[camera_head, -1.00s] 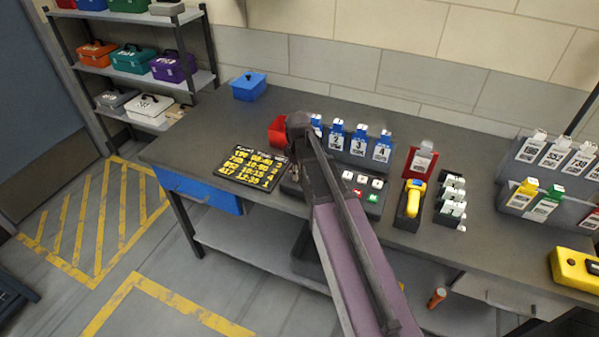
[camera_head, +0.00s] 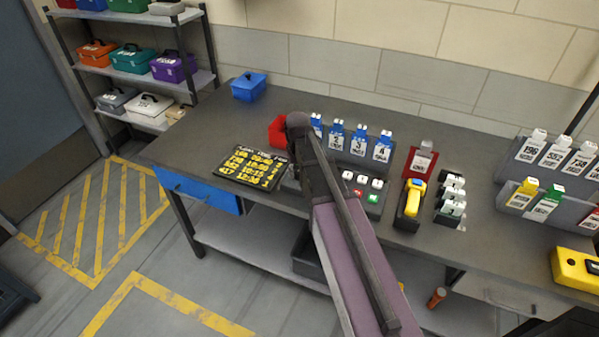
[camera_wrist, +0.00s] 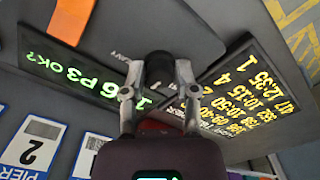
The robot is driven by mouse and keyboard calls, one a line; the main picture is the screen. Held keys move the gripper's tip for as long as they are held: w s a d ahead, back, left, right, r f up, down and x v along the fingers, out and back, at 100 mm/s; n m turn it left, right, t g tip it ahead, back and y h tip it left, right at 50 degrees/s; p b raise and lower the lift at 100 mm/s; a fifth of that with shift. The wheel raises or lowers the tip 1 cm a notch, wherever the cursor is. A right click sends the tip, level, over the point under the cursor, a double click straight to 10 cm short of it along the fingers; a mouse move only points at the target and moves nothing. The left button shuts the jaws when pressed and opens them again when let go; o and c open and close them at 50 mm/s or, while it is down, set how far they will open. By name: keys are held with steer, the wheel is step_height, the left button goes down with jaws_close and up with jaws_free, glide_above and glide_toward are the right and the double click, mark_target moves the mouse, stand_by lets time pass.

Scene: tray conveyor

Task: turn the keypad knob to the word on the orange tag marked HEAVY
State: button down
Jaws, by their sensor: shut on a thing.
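My gripper (camera_wrist: 160,80) has its two fingers closed around a dark round knob (camera_wrist: 159,62) in the wrist view. In the head view my arm hides both gripper and knob. The keypad (camera_head: 372,200) on the bench has white, red and green buttons. No tag marked HEAVY can be read in either view. An orange thing (camera_wrist: 72,18) shows at the wrist view's top left, but I cannot tell what it is.
A dark board with yellow writing (camera_head: 252,168) lies left of the keypad. A red bin (camera_head: 278,130) and blue numbered tags (camera_head: 360,140) stand behind. A yellow handheld device (camera_head: 413,200) sits to the right. A blue box (camera_head: 249,87) is at the back left.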

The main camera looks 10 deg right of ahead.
steer(key=m, duration=0.4)
steer(key=shift+s+m, duration=0.1)
steer(key=shift+m, duration=1.9)
steer(key=shift+c, duration=1.8)
jaws_free()
